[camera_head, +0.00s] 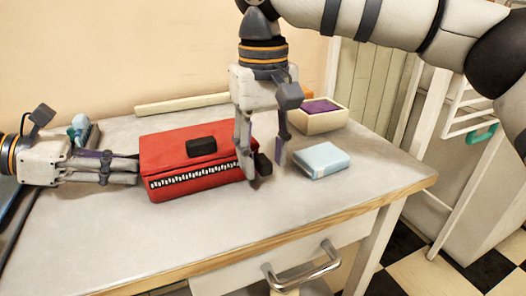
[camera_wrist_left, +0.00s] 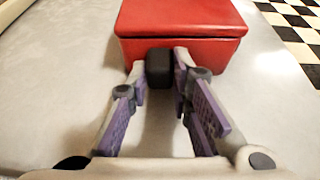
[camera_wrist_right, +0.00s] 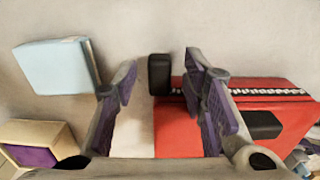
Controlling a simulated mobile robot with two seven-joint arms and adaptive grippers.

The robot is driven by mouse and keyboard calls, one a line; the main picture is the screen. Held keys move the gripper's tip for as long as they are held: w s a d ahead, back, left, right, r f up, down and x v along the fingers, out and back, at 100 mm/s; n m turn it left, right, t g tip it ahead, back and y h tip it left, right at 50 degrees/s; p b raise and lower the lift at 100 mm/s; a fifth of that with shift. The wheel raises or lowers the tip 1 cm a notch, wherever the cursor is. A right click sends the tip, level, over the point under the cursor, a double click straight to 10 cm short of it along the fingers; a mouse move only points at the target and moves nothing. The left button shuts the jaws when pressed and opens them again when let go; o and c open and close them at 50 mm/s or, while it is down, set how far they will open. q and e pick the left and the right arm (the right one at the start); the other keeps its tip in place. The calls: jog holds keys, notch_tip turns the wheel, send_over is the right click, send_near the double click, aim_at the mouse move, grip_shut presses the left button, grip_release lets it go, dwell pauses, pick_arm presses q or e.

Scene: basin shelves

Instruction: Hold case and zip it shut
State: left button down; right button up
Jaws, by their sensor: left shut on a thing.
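The red case (camera_head: 190,145) lies on the grey table, with a toothed black-and-white zip strip (camera_head: 203,178) along its front and a black block (camera_head: 201,146) on top. My left gripper (camera_head: 136,170) is shut on a black tab (camera_wrist_left: 158,66) at the case's left end. My right gripper (camera_head: 262,172) points down at the case's right end, fingers apart. A small black block (camera_head: 263,164) at the zip's right end shows between its fingers; in the right wrist view this block (camera_wrist_right: 159,74) appears clear of both fingers.
A light blue box (camera_head: 321,160) lies right of my right gripper. A cream box with purple inside (camera_head: 312,122) stands behind it. A pale bar (camera_head: 182,104) lies along the back. The table front is clear above a drawer handle (camera_head: 302,270).

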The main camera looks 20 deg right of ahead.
aim_at(263, 160)
pick_arm(q)
jog(key=shift+s+f, duration=0.1)
jog(key=shift+f, duration=0.35)
jog(key=shift+a, duration=0.1)
pick_arm(e)
notch_tip(263, 160, up, 12)
pick_arm(q)
jog(key=c, duration=1.4)
grip_release()
jog(key=shift+r, duration=0.1)
jog(key=shift+o, duration=0.2)
jog(key=shift+r, duration=0.15)
notch_tip(263, 160, up, 11)
jog(key=p, duration=0.1)
pick_arm(e)
jog(key=shift+s+r, duration=0.15)
jog(key=shift+r, duration=0.85)
